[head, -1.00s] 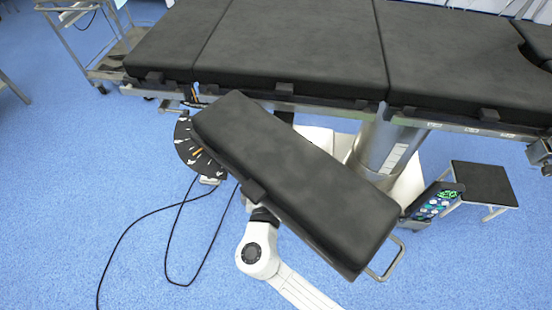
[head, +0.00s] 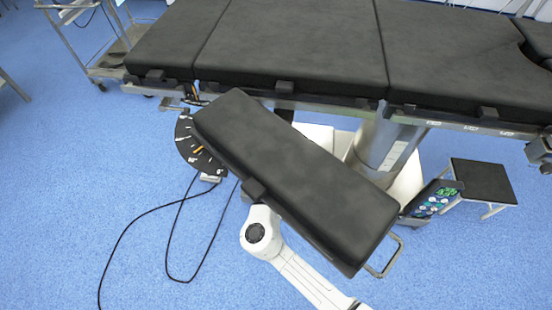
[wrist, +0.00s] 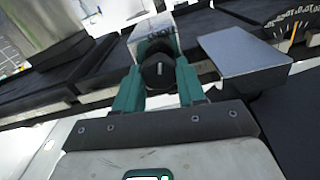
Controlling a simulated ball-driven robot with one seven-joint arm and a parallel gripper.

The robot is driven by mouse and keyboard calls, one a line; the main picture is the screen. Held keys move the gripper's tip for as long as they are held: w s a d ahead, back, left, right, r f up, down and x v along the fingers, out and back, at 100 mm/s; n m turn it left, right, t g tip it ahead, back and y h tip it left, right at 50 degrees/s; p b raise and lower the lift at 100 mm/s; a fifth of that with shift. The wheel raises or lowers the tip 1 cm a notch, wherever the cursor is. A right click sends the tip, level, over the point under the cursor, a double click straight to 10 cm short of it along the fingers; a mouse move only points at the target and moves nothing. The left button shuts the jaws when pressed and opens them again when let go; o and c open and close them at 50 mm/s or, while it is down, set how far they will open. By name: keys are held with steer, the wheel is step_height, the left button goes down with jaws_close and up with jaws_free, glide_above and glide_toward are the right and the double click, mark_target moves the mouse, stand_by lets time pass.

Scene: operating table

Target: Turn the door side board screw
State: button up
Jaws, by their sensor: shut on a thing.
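The side board (head: 295,185), a long black padded board, lies at an angle in front of the operating table. In the wrist view a black screw knob (wrist: 158,70) with a pale mark on its face stands against a metal block (wrist: 150,32). The two green fingers of my gripper (wrist: 158,84) are on either side of the knob and shut on it. In the head view my gripper is hidden under the board's near edge; only my white arm shows below it.
The operating table (head: 300,50) runs across the back. A black dial with an orange pointer (head: 198,149) is left of the board. A metal plate (wrist: 240,52) is close to the right finger. Cables (head: 125,235) lie on the blue floor at left. A step stool (head: 482,180) stands at right.

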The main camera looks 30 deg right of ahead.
steer(key=c, duration=0.4)
steer(key=shift+f+n+b, duration=0.15)
steer(key=shift+n+b, duration=0.25)
steer(key=shift+b, duration=0.15)
steer(key=shift+a+f+n, duration=0.1)
steer(key=shift+n, duration=7.4)
steer(key=shift+a+f+n, duration=0.1)
steer(key=shift+n, duration=7.4)
